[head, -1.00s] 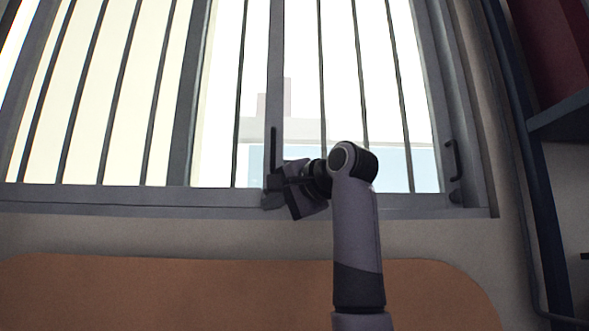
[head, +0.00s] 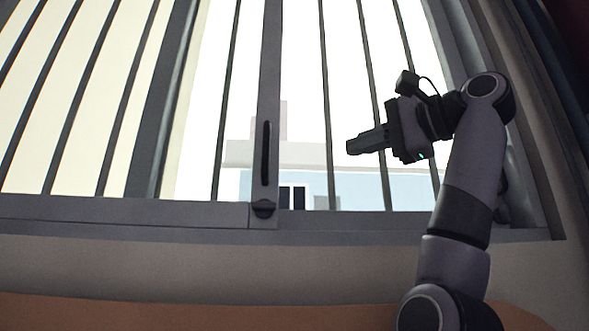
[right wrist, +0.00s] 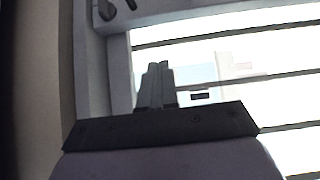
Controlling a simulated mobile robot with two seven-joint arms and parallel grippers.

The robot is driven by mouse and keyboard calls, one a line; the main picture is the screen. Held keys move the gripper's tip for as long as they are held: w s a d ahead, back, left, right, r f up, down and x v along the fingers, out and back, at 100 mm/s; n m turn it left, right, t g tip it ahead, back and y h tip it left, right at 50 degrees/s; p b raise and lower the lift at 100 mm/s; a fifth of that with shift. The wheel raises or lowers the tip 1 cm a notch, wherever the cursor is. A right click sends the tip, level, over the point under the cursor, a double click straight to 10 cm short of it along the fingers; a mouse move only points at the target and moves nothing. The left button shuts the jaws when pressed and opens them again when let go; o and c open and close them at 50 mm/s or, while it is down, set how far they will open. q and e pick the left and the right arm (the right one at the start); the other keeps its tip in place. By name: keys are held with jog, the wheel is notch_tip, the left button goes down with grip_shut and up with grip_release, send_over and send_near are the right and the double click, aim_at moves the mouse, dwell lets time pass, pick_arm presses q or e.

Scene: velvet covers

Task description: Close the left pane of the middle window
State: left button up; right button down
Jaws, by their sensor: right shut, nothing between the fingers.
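The window has a grey frame (head: 120,212) along its bottom and dark vertical bars across the bright opening. My left gripper is not in view.
A wide grey post (head: 165,110) stands left of the handled edge. An orange-brown surface (head: 150,312) runs along the bottom, below the wall. A dark handle (right wrist: 106,9) shows at the top left of the right wrist view.

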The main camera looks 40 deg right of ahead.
pick_arm(q)
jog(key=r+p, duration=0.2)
jog(key=p, duration=0.1)
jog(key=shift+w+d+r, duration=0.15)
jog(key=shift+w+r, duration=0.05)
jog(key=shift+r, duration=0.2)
pick_arm(e)
jog(key=w+a, duration=0.1)
jog(key=w, duration=0.3)
jog(key=w+a, duration=0.1)
jog(key=w, duration=0.3)
jog(key=w+a, duration=0.1)
jog(key=w, duration=0.3)
jog(key=shift+a+r, duration=0.15)
jog(key=shift+a, duration=0.15)
jog(key=shift+a, duration=0.1)
